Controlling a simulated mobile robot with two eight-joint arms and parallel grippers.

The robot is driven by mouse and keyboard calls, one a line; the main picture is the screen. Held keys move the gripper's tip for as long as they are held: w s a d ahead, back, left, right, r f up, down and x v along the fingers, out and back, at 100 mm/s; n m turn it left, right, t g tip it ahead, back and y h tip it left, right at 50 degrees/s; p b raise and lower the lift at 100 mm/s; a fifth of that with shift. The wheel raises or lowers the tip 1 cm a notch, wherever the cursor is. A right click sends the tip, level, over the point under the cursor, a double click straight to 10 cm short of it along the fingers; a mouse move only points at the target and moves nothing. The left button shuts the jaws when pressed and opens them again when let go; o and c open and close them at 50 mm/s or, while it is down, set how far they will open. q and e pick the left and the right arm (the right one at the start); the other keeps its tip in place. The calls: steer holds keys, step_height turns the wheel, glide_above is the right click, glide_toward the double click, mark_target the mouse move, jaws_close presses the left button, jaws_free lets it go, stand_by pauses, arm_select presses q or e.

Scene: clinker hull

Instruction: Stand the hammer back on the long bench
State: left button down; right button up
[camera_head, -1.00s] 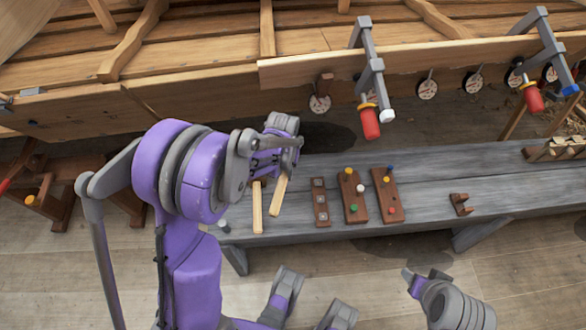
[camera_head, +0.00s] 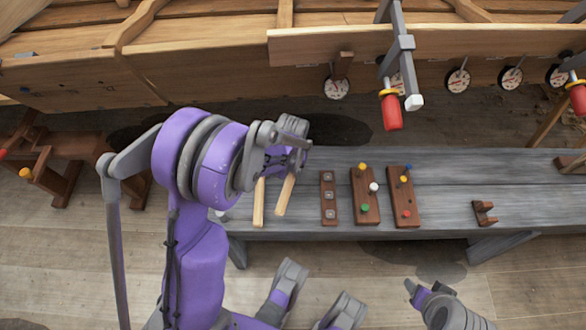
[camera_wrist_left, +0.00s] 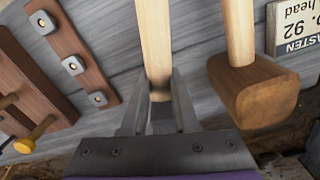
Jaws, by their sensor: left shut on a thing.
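My left gripper (camera_head: 292,162) is over the left end of the long grey bench (camera_head: 455,185). In the left wrist view, its fingers (camera_wrist_left: 160,112) are shut on a pale wooden handle (camera_wrist_left: 154,40), which I take to be the hammer's. This handle also shows in the head view (camera_head: 285,195), tilted, with its free end toward the front of the bench. I cannot tell whether the hammer touches the bench.
A wooden mallet (camera_wrist_left: 262,92) is close beside the held handle; its handle also shows in the head view (camera_head: 259,202). A strip with metal squares (camera_head: 329,198) and two peg boards (camera_head: 364,208) (camera_head: 403,198) lie to the right. A red-handled clamp (camera_head: 391,110) hangs above.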

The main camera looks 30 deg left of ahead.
arm_select(q)
steer(key=shift+f, duration=0.6)
steer(key=shift+f+b, duration=0.45)
steer(key=shift+b, duration=0.1)
steer(key=c, duration=0.6)
jaws_free()
step_height(320, 180, up, 8)
steer(key=p, duration=0.5)
